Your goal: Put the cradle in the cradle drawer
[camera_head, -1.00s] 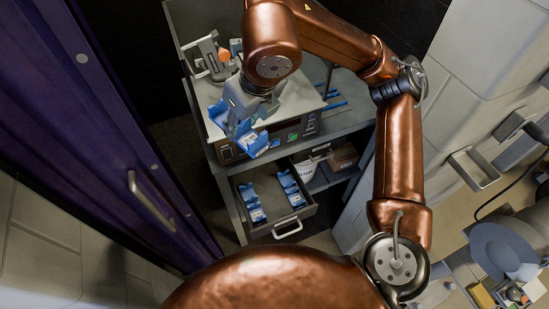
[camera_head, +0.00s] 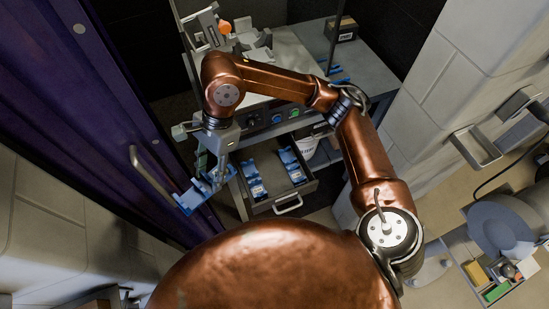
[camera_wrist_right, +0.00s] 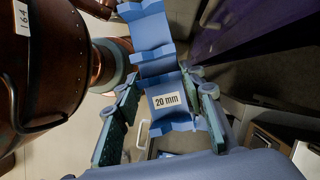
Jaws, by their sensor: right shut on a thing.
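My right gripper (camera_head: 212,168) is shut on a blue cradle (camera_head: 197,194), held in the air left of the open drawer, in front of the purple panel. In the wrist view the right gripper (camera_wrist_right: 168,118) has its two green-padded fingers either side of the cradle (camera_wrist_right: 152,35), whose label reads "20 mm". The cradle drawer (camera_head: 272,184) is pulled out below the worktop. Two blue cradles lie in it side by side, one at the left (camera_head: 253,178) and one at the right (camera_head: 290,163). My left gripper is not in view.
The purple panel's handle (camera_head: 152,170) is close to the held cradle. The grey worktop (camera_head: 290,55) holds a clamp fixture (camera_head: 210,25) and a small box (camera_head: 341,29). A white container (camera_head: 304,147) stands right of the drawer. A block wall (camera_head: 440,80) bounds the right side.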

